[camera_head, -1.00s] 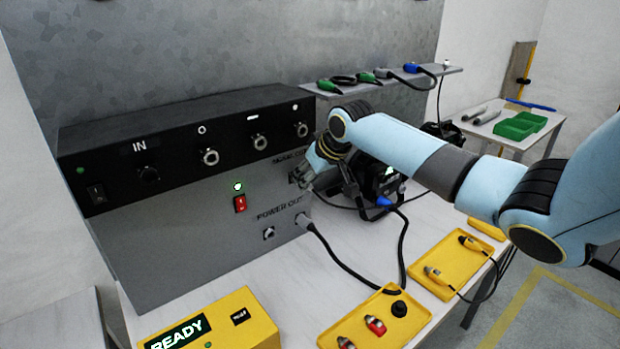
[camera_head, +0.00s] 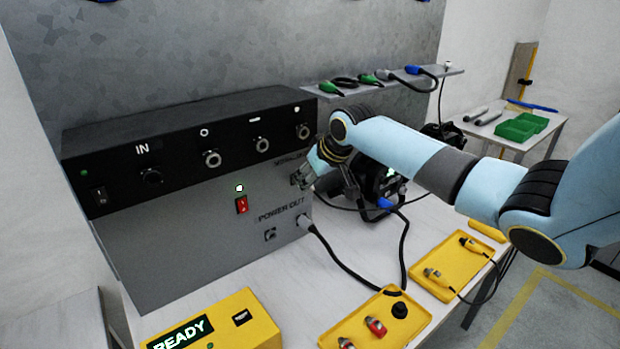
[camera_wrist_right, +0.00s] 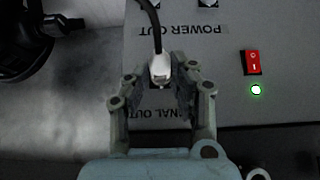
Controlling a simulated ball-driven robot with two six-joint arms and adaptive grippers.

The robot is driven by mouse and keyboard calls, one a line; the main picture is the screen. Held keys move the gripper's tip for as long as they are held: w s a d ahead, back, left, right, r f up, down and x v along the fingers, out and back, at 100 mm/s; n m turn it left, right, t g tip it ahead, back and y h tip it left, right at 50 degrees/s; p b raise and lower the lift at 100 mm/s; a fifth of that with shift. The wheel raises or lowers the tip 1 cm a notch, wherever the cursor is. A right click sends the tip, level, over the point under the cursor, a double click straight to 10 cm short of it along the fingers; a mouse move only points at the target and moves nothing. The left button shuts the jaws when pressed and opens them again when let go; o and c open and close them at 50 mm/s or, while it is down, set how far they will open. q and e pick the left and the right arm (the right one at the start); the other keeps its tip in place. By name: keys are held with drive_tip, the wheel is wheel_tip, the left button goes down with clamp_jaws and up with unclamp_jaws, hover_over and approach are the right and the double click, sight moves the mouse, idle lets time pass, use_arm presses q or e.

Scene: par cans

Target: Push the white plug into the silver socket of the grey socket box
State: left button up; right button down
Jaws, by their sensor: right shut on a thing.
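The grey socket box (camera_head: 190,250) stands on the white table under a black panel unit. My right gripper (camera_head: 303,183) is at the right part of its front face, by the upper lettering. In the right wrist view, my right gripper (camera_wrist_right: 160,84) is shut on the white plug (camera_wrist_right: 160,66), with a black cable leading away from it. The plug's tip and the silver socket at the gripper are hidden by the fingers, so I cannot tell how far the plug is in. My left gripper is not in view.
Below, by POWER OUT, a second plug (camera_head: 303,223) with a black cable sits at the box. A red switch (camera_head: 242,205) and green light (camera_head: 239,188) are left of the gripper. Yellow trays (camera_head: 375,325) and a READY box (camera_head: 215,325) stand in front.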

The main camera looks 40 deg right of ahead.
drive_tip(key=shift+p, duration=0.35)
idle(0.4)
drive_tip(key=shift+w+b, duration=0.4)
drive_tip(key=shift+w, duration=0.3)
idle(0.6)
drive_tip(key=c, duration=1)
unclamp_jaws()
drive_tip(key=shift+c, duration=0.2)
drive_tip(key=v, duration=1.2)
